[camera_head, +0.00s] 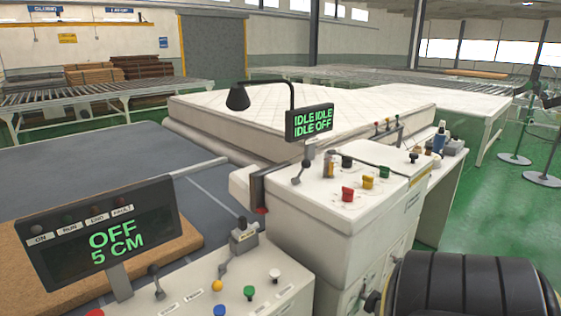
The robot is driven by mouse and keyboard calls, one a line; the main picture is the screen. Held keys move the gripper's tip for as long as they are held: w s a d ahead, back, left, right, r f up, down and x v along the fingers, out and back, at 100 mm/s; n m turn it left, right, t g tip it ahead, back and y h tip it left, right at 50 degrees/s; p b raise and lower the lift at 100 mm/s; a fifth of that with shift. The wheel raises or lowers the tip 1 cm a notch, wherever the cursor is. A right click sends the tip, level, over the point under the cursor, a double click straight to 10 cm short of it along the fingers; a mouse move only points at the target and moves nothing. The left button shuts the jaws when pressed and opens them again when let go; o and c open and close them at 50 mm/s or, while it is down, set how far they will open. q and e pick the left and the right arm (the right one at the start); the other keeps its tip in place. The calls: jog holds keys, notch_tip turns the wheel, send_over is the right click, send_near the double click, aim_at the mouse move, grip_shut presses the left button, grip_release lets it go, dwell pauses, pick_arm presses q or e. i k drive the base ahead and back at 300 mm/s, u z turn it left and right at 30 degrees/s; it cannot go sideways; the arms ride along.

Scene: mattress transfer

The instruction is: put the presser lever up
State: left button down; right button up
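No label that I can read marks the presser lever. Another dark-knobbed lever (156,282) leans up and left on the near white panel (190,300). A grey box (243,238) with a small knob on top and a handle at its lower left sits at that panel's far edge. I cannot tell which of these is the presser lever. Neither of my grippers shows in the head view.
A near display (105,240) reads "OFF 5 CM"; a farther display (310,122) reads "IDLE IDLE IDLE OFF". A white mattress (230,118) lies behind the cabinet. Coloured buttons dot both panels. A black ribbed object (460,285) fills the lower right. Green floor (500,215) is open at right.

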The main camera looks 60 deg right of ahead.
aim_at(306, 163)
jog(key=z, duration=2.6)
jog(key=k, duration=0.6)
jog(key=z, duration=0.65)
jog(key=i, duration=1.1)
jog(key=u, duration=0.5)
